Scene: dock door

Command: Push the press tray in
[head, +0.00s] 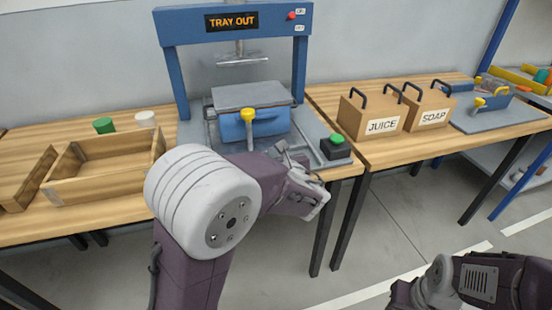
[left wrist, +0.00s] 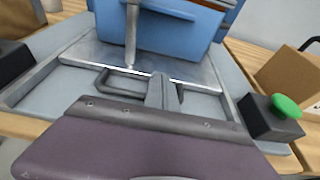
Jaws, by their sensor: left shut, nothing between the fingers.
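The blue press (head: 172,75) stands on the wooden table, and its display (head: 231,21) reads "TRAY OUT". A metal tray (left wrist: 85,55) sticks out at its front, carrying a blue block with a grey top (head: 250,95) and a yellow-knobbed lever (head: 247,115). In the left wrist view a dark bar handle (left wrist: 120,88) is on the tray's front edge. My left gripper (head: 284,153) is shut and empty at the tray's front; its fingers (left wrist: 161,88) overlap the handle in the left wrist view. Whether they touch is unclear. My right arm shows at the lower right, its gripper out of frame.
A box with a green button (head: 335,147) stands right of the tray; it also shows in the left wrist view (left wrist: 272,115). An open wooden box (head: 110,185) is on the left.

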